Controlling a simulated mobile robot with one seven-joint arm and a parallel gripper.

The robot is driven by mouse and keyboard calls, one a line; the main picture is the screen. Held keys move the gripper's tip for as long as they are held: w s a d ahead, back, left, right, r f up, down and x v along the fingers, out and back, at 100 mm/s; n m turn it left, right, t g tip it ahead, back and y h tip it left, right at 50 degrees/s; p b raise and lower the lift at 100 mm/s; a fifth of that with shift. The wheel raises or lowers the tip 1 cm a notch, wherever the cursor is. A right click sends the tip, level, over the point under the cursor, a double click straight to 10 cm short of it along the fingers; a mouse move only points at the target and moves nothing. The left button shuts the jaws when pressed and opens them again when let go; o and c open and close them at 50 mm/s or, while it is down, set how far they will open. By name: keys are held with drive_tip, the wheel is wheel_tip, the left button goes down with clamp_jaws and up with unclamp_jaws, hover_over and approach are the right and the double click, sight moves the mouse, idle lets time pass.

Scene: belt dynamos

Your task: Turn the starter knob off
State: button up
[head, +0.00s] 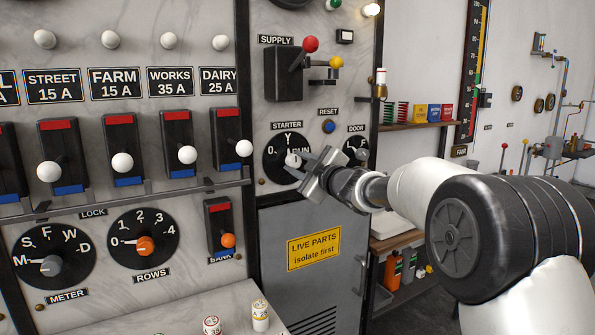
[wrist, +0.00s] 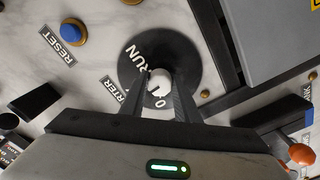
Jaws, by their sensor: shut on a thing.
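The starter knob (wrist: 159,80) is a small white knob on a round black dial (wrist: 190,55). In the head view the starter dial (head: 273,149) sits below the STARTER label, marked 0, Y and RUN. My gripper (head: 297,164) reaches in from the right and is shut on the knob. In the wrist view my gripper's (wrist: 163,90) two dark fingers stand on either side of the knob. The 0 shows between the fingers and RUN beyond the knob. A short dark mark shows on the knob near the 0 side, but its exact pointing is hard to tell.
A blue reset button (head: 329,126) and the door dial (head: 356,148) sit close right of the starter. The supply lever (head: 311,45) is above. A grey cabinet (head: 274,228) with a yellow sign is below. Breaker switches (head: 178,142) line the left panel.

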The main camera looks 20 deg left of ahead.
drive_tip(key=n+b, duration=0.3)
drive_tip(key=n, duration=0.3)
drive_tip(key=shift+f, duration=0.15)
drive_tip(key=n+b, duration=0.2)
drive_tip(key=n, duration=0.2)
drive_tip(key=shift+n, duration=0.3)
drive_tip(key=shift+r+n, duration=0.2)
drive_tip(key=shift+n, duration=0.1)
drive_tip(key=o, duration=1.1)
drive_tip(key=shift+c, duration=0.2)
drive_tip(key=shift+d, duration=0.1)
drive_tip(key=b+v, duration=0.1)
drive_tip(key=v, duration=1.6)
drive_tip(key=shift+s, duration=0.2)
